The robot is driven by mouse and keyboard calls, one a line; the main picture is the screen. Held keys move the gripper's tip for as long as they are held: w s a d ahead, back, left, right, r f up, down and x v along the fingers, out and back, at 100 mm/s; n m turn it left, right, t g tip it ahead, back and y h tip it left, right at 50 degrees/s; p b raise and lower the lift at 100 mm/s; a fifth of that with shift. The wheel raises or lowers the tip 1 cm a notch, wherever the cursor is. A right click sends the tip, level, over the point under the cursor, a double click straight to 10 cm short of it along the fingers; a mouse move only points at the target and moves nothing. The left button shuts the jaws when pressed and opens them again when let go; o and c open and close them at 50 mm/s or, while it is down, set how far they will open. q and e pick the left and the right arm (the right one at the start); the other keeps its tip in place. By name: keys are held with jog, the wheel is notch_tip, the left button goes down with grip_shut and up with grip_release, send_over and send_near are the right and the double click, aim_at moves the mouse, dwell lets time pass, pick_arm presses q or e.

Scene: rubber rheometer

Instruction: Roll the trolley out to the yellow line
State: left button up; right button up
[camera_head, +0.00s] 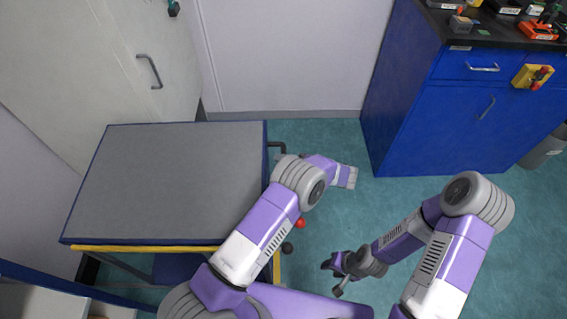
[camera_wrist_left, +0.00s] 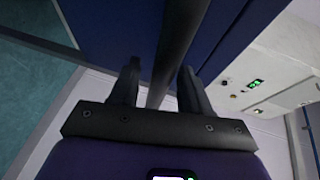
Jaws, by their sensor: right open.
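The trolley (camera_head: 170,180) has a grey top with a blue rim and stands at the left in the head view. A dark handle bar (camera_head: 277,147) sticks out at its right end. My right gripper (camera_head: 335,277) is open and empty over the floor.
A blue cabinet (camera_head: 405,120) with a dark worktop stands at the right. A white wall and a door with a handle (camera_head: 150,72) are behind the trolley. Green floor (camera_head: 340,140) is clear between trolley and cabinet. A red knob (camera_head: 300,223) shows beside my left arm.

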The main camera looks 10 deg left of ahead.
pick_arm(q)
jog(key=shift+d, duration=0.1)
jog(key=v, duration=0.7)
jog(key=shift+d+p, duration=0.2)
jog(key=shift+p, duration=0.25)
jog(key=shift+r, duration=0.15)
